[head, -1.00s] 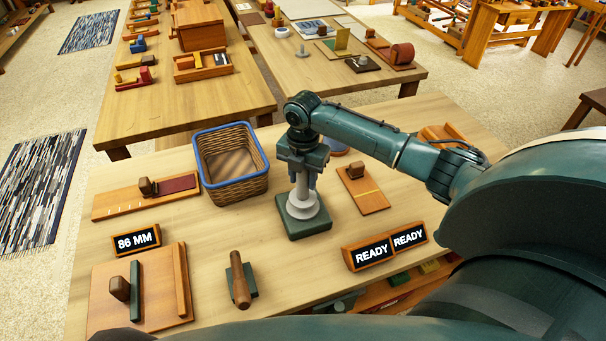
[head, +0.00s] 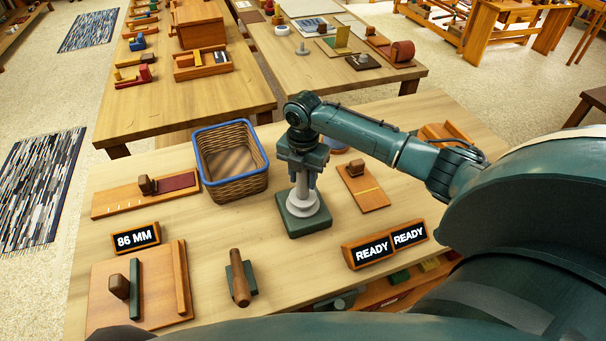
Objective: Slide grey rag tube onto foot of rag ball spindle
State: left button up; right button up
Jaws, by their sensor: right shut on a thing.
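My right gripper (head: 302,178) points straight down over the dark green square base (head: 296,228) on the near table. Its fingers are shut on the upright light grey tube (head: 301,188). Below the fingers, a wider pale grey round flange (head: 303,207) sits over the green base. The tube stands upright and in line with the flange and base. The gripper hides the top of the tube, and I cannot tell where the tube ends and the spindle's foot begins. My left gripper is not in view.
A blue-rimmed wicker basket (head: 232,187) stands close left of the gripper. A wooden board with a block (head: 363,190) lies to the right. READY signs (head: 385,245) stand at front right, a wooden-handled tool (head: 238,280) at front left. Bare tabletop lies between them.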

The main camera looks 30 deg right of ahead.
jog(key=shift+f+b, duration=0.5)
jog(key=shift+f, duration=0.6)
jog(key=shift+f, duration=0.1)
jog(key=o, duration=1.1)
jog(key=shift+c, duration=0.2)
notch_tip(320, 180, up, 13)
jog(key=shift+b, duration=0.3)
dwell(0.6)
